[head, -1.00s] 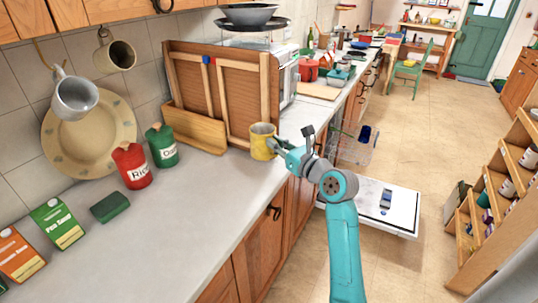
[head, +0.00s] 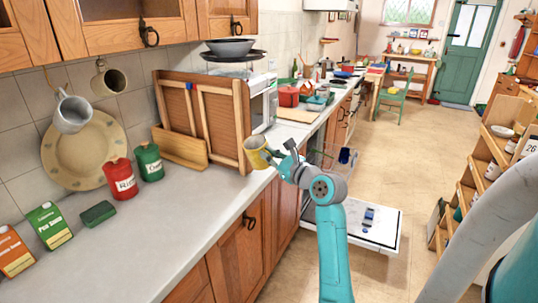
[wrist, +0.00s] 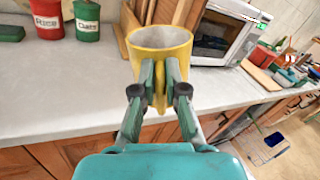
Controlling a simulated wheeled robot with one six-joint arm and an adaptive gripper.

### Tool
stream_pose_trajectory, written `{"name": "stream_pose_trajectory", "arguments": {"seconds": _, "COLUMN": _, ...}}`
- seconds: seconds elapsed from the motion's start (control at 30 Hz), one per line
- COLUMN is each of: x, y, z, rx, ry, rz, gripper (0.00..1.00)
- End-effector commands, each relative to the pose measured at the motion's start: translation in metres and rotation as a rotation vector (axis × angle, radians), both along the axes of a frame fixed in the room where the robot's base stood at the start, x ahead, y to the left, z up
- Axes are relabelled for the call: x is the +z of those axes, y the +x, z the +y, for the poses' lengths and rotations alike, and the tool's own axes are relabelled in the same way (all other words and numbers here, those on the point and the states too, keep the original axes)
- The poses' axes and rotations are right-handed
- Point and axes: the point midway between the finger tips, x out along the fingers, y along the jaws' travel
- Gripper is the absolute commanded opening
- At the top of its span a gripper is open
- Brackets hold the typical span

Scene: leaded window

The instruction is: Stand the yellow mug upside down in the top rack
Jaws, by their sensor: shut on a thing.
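The yellow mug (head: 255,151) is off the counter, tilted, in my gripper (head: 273,157) near the counter's front edge. In the wrist view the mug (wrist: 160,42) has its open rim up and its pale inside showing. My gripper (wrist: 160,82) is shut on the mug at its near side, where the handle is. The dishwasher's lowered door (head: 368,225) lies to the right of and below my gripper. A wire rack (head: 340,160) with a blue item in it stands pulled out above the door. The rack also shows in the wrist view (wrist: 262,143).
Wooden panels (head: 222,112) lean by the microwave (wrist: 222,30) behind the mug. Red (head: 120,180) and green (head: 149,163) canisters stand on the counter at left. A stepped shelf (head: 470,190) stands at right. The floor between is clear.

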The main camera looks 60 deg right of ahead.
Motion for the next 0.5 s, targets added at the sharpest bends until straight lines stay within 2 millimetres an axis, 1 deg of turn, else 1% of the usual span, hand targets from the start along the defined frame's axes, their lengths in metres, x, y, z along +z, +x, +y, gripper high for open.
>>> {"name": "stream_pose_trajectory", "arguments": {"seconds": 0.5, "x": -0.0066, "y": 0.0033, "z": 0.0112, "rx": -0.001, "ry": -0.557, "rz": 0.171, "gripper": 0.00}}
